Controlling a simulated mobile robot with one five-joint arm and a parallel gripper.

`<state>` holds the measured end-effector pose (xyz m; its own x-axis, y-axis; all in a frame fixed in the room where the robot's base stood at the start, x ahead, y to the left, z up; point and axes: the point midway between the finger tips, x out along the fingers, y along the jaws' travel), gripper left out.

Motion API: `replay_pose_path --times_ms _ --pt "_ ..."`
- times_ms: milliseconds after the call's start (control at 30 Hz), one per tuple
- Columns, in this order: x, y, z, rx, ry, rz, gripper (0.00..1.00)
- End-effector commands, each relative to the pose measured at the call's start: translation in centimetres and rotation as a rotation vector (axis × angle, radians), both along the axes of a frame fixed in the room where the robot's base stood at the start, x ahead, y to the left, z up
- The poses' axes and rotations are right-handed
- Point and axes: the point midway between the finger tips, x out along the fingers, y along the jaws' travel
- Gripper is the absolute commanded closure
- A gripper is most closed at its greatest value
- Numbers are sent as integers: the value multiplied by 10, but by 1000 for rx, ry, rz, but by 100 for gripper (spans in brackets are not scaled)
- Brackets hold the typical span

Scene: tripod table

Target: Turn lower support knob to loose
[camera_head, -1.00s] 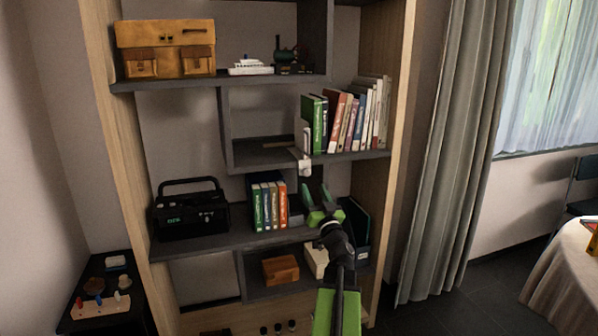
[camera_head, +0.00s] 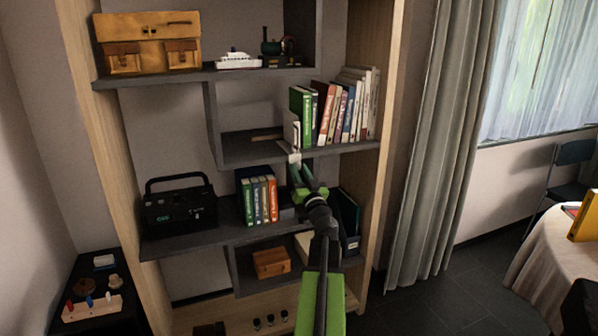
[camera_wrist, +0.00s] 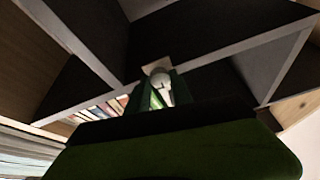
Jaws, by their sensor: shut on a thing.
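A small white support knob (camera_head: 294,158) hangs under the front edge of the middle shelf, below the left end of the upper book row. A pale upright support plate (camera_head: 291,129) stands above it beside the green book. My gripper (camera_head: 296,168) reaches up from below and is shut on the knob. In the wrist view the pale rounded knob (camera_wrist: 158,75) shows between the tips of my green gripper fingers (camera_wrist: 159,88). The fingers hide part of the knob. Whether it is turned tight or loose cannot be told.
Upper books (camera_head: 335,110) lean right of the support. Lower books (camera_head: 257,198) stand left of my arm, and dark binders (camera_head: 346,215) stand right of it. The shelf (camera_head: 240,150) left of the support is mostly bare.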

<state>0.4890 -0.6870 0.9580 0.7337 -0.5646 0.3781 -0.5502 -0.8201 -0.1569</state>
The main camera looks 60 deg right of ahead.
Motion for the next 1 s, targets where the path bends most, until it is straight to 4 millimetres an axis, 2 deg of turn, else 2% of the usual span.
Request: replay_pose_path --times_ms 67,200,533,1000 --pt "0 0 0 0 0 -1 100" --pt "4 -5 0 0 0 5 100" --pt "1 0 0 -50 40 1 100" --pt "0 -2 4 -360 271 3 100"
